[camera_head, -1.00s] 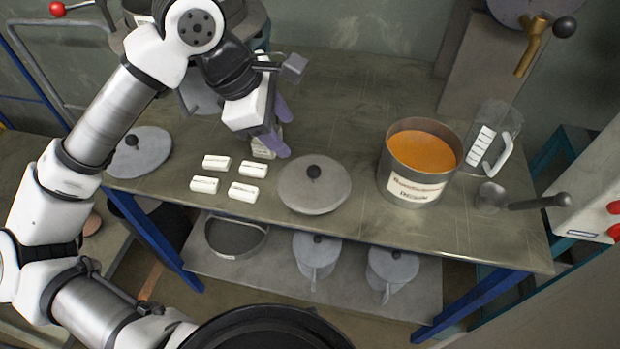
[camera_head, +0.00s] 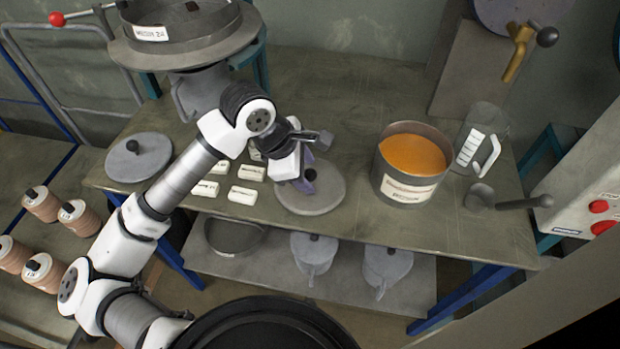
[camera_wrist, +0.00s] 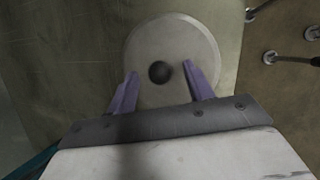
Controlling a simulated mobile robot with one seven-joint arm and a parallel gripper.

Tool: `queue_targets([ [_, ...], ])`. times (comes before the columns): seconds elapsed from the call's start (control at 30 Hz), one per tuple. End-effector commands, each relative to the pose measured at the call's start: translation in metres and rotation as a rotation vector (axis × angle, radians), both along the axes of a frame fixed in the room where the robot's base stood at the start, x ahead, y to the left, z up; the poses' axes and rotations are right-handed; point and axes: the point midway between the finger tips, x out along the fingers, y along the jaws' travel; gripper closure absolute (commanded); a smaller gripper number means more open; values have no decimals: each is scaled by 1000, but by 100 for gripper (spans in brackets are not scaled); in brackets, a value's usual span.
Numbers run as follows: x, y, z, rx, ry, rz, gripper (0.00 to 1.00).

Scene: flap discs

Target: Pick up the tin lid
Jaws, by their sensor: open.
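A round grey lid with a black knob (camera_head: 325,199) lies flat on the workbench, left of the tin of orange contents (camera_head: 412,190). In the wrist view the lid (camera_wrist: 172,38) is ahead of my gripper, with its dark knob (camera_wrist: 160,72) between the fingertips. My gripper (camera_head: 305,182) is over this lid, its purple fingers spread and empty. The fingers also show in the wrist view (camera_wrist: 161,70), one on each side of the knob with gaps. I cannot tell how high the fingertips are above the lid. My gripper hides part of the lid in the head view.
A second knobbed lid (camera_head: 125,168) lies at the bench's left end. Several white labelled blocks (camera_head: 243,195) sit left of the gripper, partly behind my arm. A clear jug (camera_head: 482,140) and a dark scoop-like tool (camera_head: 510,202) are at right. Lidded pots (camera_head: 388,265) stand on the lower shelf.

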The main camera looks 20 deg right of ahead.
Motion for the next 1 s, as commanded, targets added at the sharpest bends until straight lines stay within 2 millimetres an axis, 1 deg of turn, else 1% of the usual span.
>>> queue_targets([
  [0.1, 0, -2, -4, 0, -1, 0, 48],
  [0.27, 0, -2, -5, 0, -1, 1, 48],
  [0.37, 0, -2, -5, 0, -1, 0, 59],
  [0.67, 0, -2, -4, 0, 0, 0, 98],
  [1.0, 0, -2, -1, 0, 0, -1, 99],
])
